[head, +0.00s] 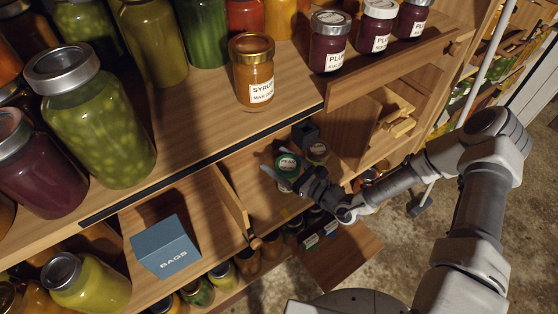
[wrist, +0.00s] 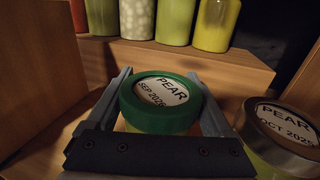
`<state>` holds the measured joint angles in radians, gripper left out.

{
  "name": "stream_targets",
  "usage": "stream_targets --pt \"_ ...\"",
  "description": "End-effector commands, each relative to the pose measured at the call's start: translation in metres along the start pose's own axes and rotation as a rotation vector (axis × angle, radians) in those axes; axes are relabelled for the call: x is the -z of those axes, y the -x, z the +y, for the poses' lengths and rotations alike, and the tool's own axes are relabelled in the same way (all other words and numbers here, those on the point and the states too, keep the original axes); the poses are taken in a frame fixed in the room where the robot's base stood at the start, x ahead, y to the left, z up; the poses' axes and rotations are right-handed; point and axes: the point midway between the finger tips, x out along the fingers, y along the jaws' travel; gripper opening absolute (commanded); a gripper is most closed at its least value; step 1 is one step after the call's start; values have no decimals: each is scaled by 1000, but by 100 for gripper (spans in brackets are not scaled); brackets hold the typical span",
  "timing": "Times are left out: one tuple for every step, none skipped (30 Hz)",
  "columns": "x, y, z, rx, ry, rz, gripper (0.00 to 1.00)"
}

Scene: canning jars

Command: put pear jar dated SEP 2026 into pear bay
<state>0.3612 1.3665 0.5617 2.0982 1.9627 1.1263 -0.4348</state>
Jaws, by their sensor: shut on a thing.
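The pear jar (wrist: 160,103) has a green lid with a white label reading "PEAR SEP 2026". It sits between the two fingers of my gripper (wrist: 165,100), which is shut on it. In the head view the same green-lidded jar (head: 287,163) is inside the lower shelf opening, at the end of my arm. I cannot tell whether its base touches the shelf. A second pear jar (wrist: 285,135), with a grey-brown lid reading "PEAR OCT 2025", stands to the right, apart from my gripper; it also shows in the head view (head: 318,151). I cannot make out which compartment is the pear bay.
Several jars (wrist: 155,20) stand on a wooden ledge behind. A wooden wall (wrist: 40,75) rises on the left. A blue BAGS box (head: 165,246) is in the compartment to the left. A syrup jar (head: 252,75) and plum jars (head: 330,42) stand on the shelf above.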

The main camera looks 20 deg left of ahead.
Motion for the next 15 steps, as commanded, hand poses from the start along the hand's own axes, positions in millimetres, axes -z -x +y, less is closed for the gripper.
stream_targets --pt "0 0 0 0 1 -2 0" --pt "1 0 0 0 1 -2 0" --pt "1 0 0 0 0 -2 0" --pt "2 0 0 0 0 -2 0" --pt "2 0 0 0 0 -2 0" --pt "3 0 0 0 0 -2 0" --pt "3 0 0 0 0 -2 0" --pt "4 0 0 0 0 -2 0" --pt "4 0 0 0 0 -2 0" --pt "5 0 0 0 0 -2 0" --pt "5 0 0 0 0 -2 0" --pt "5 0 0 0 1 -3 89" --pt "5 0 0 0 1 -3 95" --pt "5 0 0 0 1 -2 100" --pt "5 0 0 0 1 -2 100"
